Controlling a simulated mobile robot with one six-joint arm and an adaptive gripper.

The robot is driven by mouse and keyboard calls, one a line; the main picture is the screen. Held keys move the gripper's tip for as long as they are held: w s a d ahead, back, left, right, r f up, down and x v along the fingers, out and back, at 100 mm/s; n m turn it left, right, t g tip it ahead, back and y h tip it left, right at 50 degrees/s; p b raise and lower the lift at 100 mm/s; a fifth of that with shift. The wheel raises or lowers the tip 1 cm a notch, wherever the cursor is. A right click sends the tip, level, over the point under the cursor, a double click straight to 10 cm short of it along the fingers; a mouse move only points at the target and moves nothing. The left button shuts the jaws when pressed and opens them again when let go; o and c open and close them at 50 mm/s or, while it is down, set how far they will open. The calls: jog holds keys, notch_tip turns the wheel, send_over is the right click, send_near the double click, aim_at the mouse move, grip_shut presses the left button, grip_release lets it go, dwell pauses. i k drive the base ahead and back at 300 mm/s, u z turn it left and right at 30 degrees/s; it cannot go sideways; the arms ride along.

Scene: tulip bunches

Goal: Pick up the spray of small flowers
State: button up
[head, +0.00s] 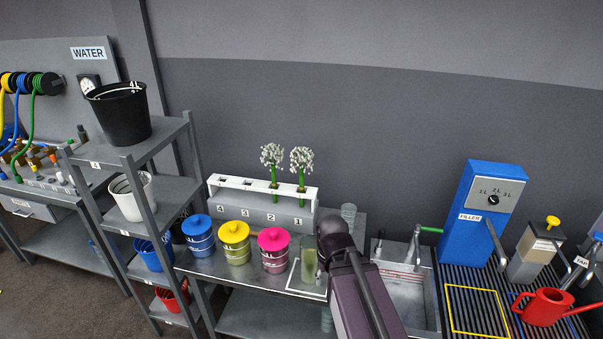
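Two sprays of small white flowers on green stems stand upright in a white rack (262,190) on the bench. The left spray (272,157) is above number 2 and the right spray (301,160) is above number 1. My arm reaches up from the bottom edge, and its dark end with my gripper (333,236) is in front of the bench, right of and below the sprays. The fingers cannot be made out, so I cannot tell whether they are open or shut. No spray is seen in contact with it.
A clear greenish vessel (309,266) stands on a white-outlined square just left of my arm. Blue (199,235), yellow (235,242) and pink (273,249) lidded tubs line the bench. A shelf with buckets is left; a sink (408,285) and blue filler (487,215) are right.

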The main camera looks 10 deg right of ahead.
aim_at(302, 149)
jog(key=u, duration=0.25)
jog(key=i, duration=0.95)
jog(key=z, duration=4.4)
jog(key=i, duration=0.1)
jog(key=u, duration=2.9)
jog(key=k, duration=0.25)
